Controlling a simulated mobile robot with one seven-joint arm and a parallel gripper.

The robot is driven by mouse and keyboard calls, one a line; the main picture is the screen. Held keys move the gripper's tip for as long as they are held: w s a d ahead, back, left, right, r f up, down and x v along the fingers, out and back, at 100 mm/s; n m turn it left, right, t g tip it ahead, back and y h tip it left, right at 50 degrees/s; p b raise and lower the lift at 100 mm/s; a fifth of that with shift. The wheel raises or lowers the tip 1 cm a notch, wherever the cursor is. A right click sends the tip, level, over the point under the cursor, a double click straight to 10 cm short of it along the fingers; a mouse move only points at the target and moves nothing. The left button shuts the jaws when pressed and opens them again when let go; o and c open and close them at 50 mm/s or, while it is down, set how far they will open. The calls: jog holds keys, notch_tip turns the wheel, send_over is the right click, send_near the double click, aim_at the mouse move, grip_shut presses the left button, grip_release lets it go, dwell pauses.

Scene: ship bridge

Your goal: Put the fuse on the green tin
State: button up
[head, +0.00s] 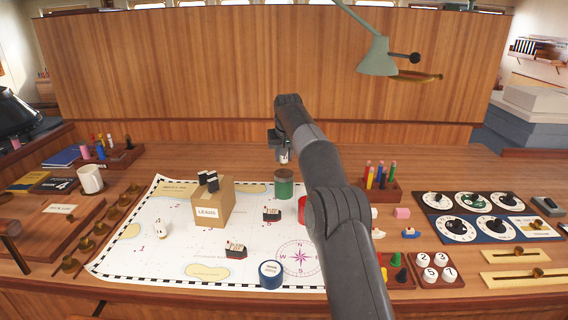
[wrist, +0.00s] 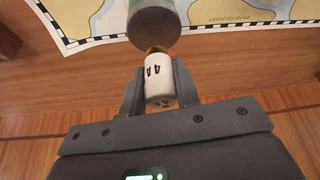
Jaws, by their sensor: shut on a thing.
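The fuse (wrist: 160,88) is a white cylinder with dark marks and a brassy end, held between the two fingers of my gripper (wrist: 160,92) in the wrist view. In the head view my gripper (head: 284,156) points down, with the fuse's pale body (head: 285,159) showing small under it. The green tin (head: 284,187) stands upright on the chart just below the gripper in the picture. In the wrist view the tin (wrist: 152,22) lies beyond the fuse's brassy end, partly cut off by the frame. I cannot tell whether fuse and tin touch.
A cardboard box (head: 210,205) with dark pieces on top stands left of the tin. A red tin (head: 302,210) is partly hidden behind my arm. A blue tin (head: 271,274) sits nearer the front. A pen holder (head: 379,190) stands to the right. Bare wood lies behind the chart.

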aim_at(284, 162)
jog(key=shift+f, duration=1.5)
jog(key=shift+f, duration=0.1)
jog(key=o, duration=1)
